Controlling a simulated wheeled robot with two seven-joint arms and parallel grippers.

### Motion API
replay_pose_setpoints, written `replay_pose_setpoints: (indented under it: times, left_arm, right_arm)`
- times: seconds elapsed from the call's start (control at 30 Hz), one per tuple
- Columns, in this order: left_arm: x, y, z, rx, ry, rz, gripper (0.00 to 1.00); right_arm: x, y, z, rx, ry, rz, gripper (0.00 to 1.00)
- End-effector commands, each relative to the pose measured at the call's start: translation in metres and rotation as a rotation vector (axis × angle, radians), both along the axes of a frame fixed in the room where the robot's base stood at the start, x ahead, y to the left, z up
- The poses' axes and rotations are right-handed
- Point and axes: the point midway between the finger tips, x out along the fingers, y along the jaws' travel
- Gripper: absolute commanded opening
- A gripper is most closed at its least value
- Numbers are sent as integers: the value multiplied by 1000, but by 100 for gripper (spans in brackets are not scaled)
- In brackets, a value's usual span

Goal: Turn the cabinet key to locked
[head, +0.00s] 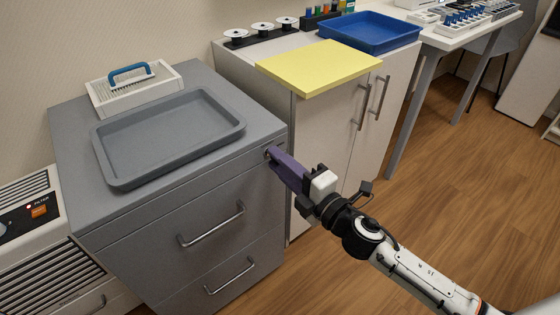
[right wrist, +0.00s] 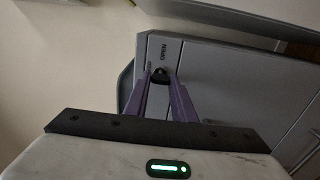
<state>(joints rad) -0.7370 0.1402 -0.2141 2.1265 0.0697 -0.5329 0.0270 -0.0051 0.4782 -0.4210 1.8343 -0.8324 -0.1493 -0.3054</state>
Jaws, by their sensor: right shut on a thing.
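The grey cabinet (head: 170,262) stands at the left in the head view, with drawers and bar handles. Its key (right wrist: 160,73) shows in the right wrist view as a small dark piece between the fingertips, beside a label reading OPEN and a second label partly hidden. My right gripper (head: 272,156) has purple fingers and reaches the upper right corner of the cabinet front. In the right wrist view the gripper (right wrist: 160,80) is shut on the key. The fingers hide most of the key, and I cannot tell its exact angle. My left gripper is not in view.
A grey tray (head: 128,181) and a white rack with a blue handle (head: 130,69) lie on the cabinet top. A white cabinet with a yellow board (head: 320,66) and a blue bin (head: 370,45) stands to the right. The wooden floor (head: 470,170) at right is clear.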

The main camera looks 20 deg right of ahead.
Motion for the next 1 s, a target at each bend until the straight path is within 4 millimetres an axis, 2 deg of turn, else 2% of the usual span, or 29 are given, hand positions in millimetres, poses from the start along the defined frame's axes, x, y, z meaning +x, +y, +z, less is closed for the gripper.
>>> replay_pose_setpoints:
  times: [0.5,0.53,0.63,1.0]
  left_arm:
    - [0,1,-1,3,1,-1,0]
    - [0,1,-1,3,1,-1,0]
    - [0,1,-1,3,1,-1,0]
    - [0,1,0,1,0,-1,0]
  right_arm:
    - [0,1,1,-21,-10,2,1]
    - [0,1,1,-21,-10,2,25]
    - [0,1,1,-21,-9,1,41]
    - [-4,-1,0,-19,-7,1,41]
